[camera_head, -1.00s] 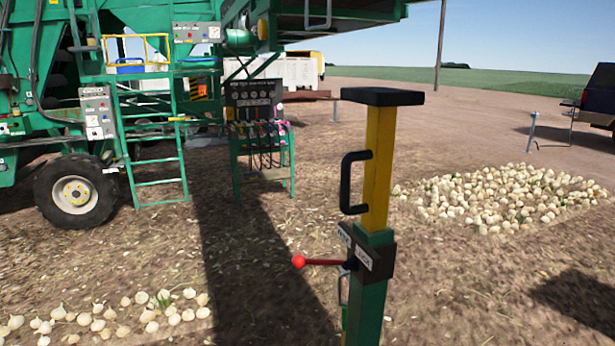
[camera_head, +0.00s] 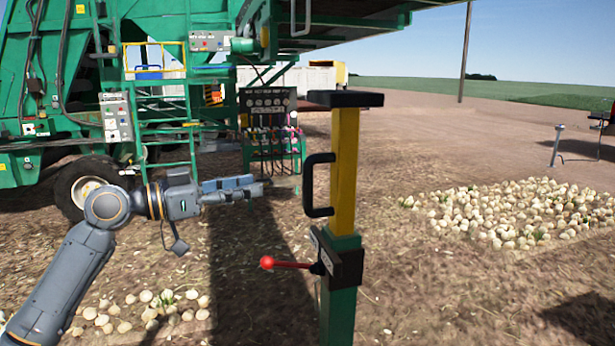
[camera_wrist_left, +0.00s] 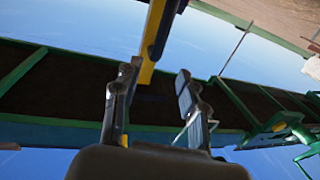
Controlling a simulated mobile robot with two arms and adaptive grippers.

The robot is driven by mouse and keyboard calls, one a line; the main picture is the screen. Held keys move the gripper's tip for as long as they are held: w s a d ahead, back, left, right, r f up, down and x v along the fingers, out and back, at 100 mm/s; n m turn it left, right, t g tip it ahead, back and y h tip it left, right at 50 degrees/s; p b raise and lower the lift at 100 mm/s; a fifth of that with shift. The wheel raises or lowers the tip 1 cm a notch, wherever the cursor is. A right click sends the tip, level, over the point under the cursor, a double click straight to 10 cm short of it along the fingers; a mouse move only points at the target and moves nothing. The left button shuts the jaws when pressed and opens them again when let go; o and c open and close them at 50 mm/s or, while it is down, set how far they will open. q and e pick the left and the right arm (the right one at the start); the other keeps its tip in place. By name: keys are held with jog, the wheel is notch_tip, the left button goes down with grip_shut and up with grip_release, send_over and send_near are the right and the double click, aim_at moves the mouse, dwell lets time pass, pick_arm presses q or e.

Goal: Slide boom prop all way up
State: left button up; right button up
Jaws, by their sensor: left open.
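The boom prop is a yellow inner post (camera_head: 344,170) with a black flat top, standing upright in a green outer post (camera_head: 338,312). A black handle (camera_head: 317,185) sits on the left side of the yellow post. A lever with a red knob (camera_head: 268,262) sticks out left from the black collar. My left gripper (camera_head: 268,186) is left of the handle, apart from it, pointing right and empty. In the left wrist view its two fingers (camera_wrist_left: 152,88) are spread, with the yellow post (camera_wrist_left: 158,40) beyond them. My right gripper is not in view.
The green machine (camera_head: 160,80) with its ladder and valve stand (camera_head: 268,130) is behind on the left. Its boom (camera_head: 345,28) hangs above the post top with a gap. Onion piles lie at right (camera_head: 510,212) and front left (camera_head: 150,310). Bare ground surrounds the post.

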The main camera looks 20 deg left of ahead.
aim_at(304, 175)
pick_arm(q)
jog(key=p+x, duration=0.6)
jog(key=x, duration=0.6)
jog(key=shift+w+d+r, duration=0.1)
jog(key=shift+r, duration=0.05)
jog(key=shift+w+d+f, duration=0.2)
jog(key=shift+w+d, duration=0.2)
jog(key=shift+w, duration=0.1)
grip_shut()
